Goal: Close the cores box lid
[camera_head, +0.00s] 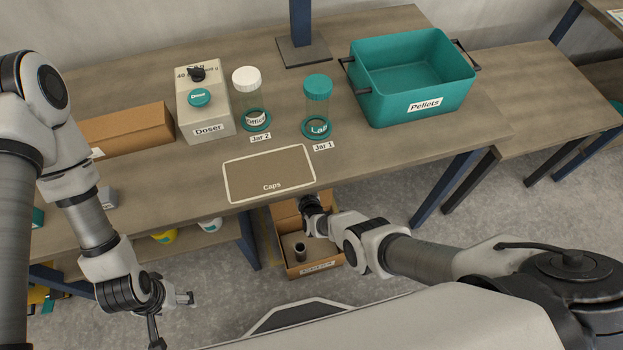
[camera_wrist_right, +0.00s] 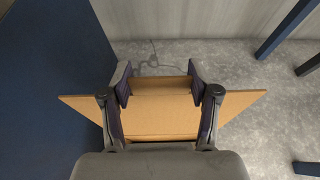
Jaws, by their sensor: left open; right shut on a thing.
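The cardboard cores box (camera_head: 316,270) stands low beside the workbench, with a label on its front that is too small to read. Its lid (camera_head: 284,209) is raised at the back, and a dark cylinder (camera_head: 300,250) shows inside. My right gripper (camera_head: 311,203) is at the raised lid. My left gripper (camera_head: 172,315) is open and empty, in front of the bench at lower left.
The bench holds a closed cardboard box (camera_head: 125,132), a doser (camera_head: 205,105), Jar 2 (camera_head: 251,105), Jar 1 (camera_head: 317,105) and a teal pellets crate (camera_head: 400,108). The outlined Caps area (camera_head: 265,165) is empty. A blue bench leg (camera_head: 249,240) stands left of the box.

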